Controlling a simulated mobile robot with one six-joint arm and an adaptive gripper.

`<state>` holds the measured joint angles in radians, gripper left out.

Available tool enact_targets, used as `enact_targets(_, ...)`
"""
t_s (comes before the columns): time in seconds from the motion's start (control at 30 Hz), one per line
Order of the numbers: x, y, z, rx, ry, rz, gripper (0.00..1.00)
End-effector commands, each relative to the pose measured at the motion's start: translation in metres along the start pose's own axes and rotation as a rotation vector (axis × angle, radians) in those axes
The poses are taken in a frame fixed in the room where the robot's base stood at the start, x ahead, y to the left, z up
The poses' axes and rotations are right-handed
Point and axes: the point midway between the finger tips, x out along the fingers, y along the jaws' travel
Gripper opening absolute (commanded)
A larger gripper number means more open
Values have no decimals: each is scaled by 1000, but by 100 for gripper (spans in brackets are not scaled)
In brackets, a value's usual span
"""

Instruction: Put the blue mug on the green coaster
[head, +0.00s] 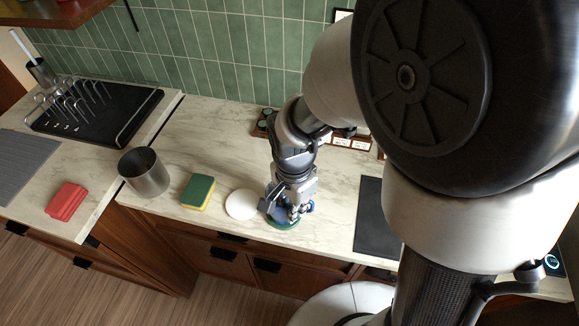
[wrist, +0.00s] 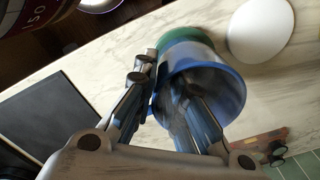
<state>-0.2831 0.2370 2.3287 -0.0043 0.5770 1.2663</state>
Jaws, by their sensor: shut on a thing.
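The blue mug (wrist: 236,88) is in my gripper (wrist: 166,76); one finger is inside its mouth and the other outside its wall. In the head view my gripper (head: 292,211) points down and hides most of the mug, with blue showing beside the fingers. The green coaster (head: 283,225) lies near the counter's front edge, directly under the gripper and mug. In the wrist view the coaster (wrist: 183,34) shows past the mug's far end. I cannot tell whether the mug's base touches it.
A white disc (head: 242,204) lies just left of the coaster. Further left are a green and yellow sponge (head: 198,191), a metal canister (head: 145,173) and a red folded cloth (head: 66,201). A dark mat (head: 376,217) is right. A wooden tray (head: 262,122) stands behind.

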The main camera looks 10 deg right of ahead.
Motion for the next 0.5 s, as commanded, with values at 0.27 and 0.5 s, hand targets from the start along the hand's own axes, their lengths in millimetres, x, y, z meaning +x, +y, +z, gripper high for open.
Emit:
enact_targets(0.27, 1, 0, 0, 0, 0, 1, 27)
enact_targets(0.5, 1, 0, 0, 0, 0, 1, 31)
